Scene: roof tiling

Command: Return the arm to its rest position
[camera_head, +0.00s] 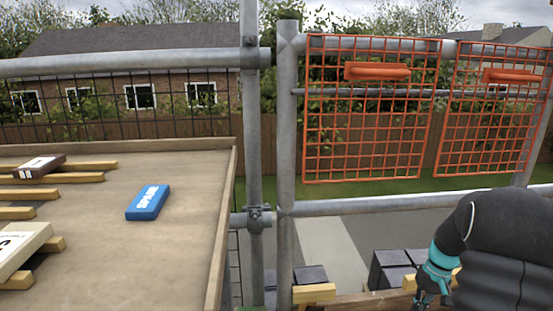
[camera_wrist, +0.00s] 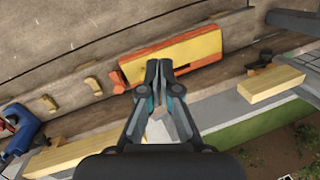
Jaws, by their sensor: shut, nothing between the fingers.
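My gripper (camera_wrist: 162,78) is in the middle of the wrist view, its two dark fingers close together with nothing between them. Behind the fingertips a yellow and orange tool (camera_wrist: 180,55) lies against wooden boards. I cannot tell whether the fingertips touch it. In the head view my arm, black with a teal band, is at the lower right, and the fingertips are not clearly seen there.
A wooden table (camera_head: 190,245) at left holds a blue box (camera_head: 147,202), a dark box (camera_head: 39,166), a cream box (camera_head: 17,248) and wooden strips. Scaffold poles (camera_head: 286,150) and orange mesh panels (camera_head: 370,130) stand behind. Dark blocks (camera_head: 392,268) sit near my arm. A blue tool (camera_wrist: 22,130) is at left.

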